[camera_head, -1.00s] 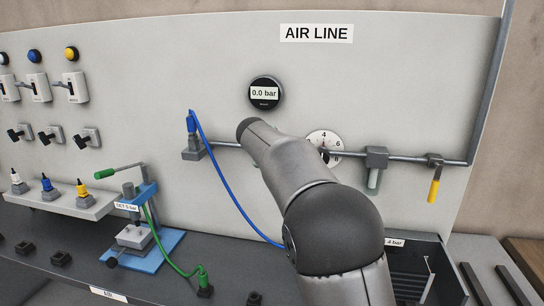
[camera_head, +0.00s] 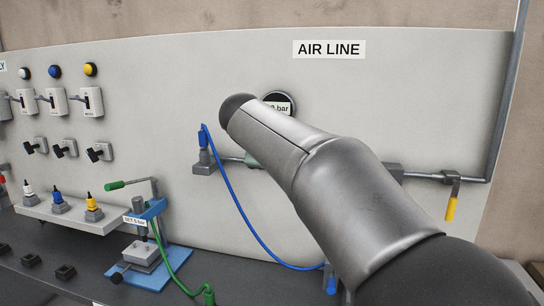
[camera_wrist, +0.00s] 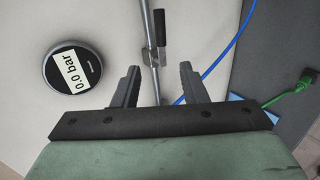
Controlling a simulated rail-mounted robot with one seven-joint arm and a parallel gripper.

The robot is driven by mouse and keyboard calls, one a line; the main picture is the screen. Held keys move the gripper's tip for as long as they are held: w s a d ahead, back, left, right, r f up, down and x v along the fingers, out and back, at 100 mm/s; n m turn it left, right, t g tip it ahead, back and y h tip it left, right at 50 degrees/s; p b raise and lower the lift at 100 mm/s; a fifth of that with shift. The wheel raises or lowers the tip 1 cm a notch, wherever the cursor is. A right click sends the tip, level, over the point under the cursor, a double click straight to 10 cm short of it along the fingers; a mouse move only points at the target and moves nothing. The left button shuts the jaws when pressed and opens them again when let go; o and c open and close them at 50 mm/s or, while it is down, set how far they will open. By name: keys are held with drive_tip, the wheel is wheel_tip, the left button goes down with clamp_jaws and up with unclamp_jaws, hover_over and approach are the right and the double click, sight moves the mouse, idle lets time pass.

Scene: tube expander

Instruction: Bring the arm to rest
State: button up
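My gripper (camera_wrist: 157,85) shows in the wrist view with its two dark fingers spread apart and nothing between them. In the head view my arm crosses the middle and right of the picture, and the gripper itself is hidden behind it. Behind the fingers in the wrist view are a grey pipe and a dark-tipped fitting (camera_wrist: 161,28) on the panel. The round gauge reading 0.0 bar (camera_wrist: 72,70) is to the left of the fingers. In the head view this gauge (camera_head: 283,104) is partly covered by my arm.
The panel (camera_head: 200,80) carries the pipe, a yellow-handled valve (camera_head: 451,206) and several switches at left. A blue hose (camera_head: 238,205) hangs from the pipe. A blue press (camera_head: 148,250) with a green-gripped lever stands on the bench. A green hose (camera_head: 178,276) runs beside it.

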drive_tip(key=s+d+f+m+g+y, duration=0.1)
drive_tip(key=s+d+f+m+g, duration=0.5)
drive_tip(key=s+f, duration=0.55)
drive_tip(key=s+d+f+m+g, duration=0.2)
drive_tip(key=s+d+f+m, duration=0.2)
drive_tip(key=s+d+f, duration=0.6)
drive_tip(key=s+a+f+m+g+y, duration=0.1)
drive_tip(key=s+f+m, duration=0.3)
drive_tip(key=s+f, duration=0.7)
drive_tip(key=s+g+y, duration=0.1)
drive_tip(key=s, duration=0.3)
drive_tip(key=shift+a+m, duration=0.3)
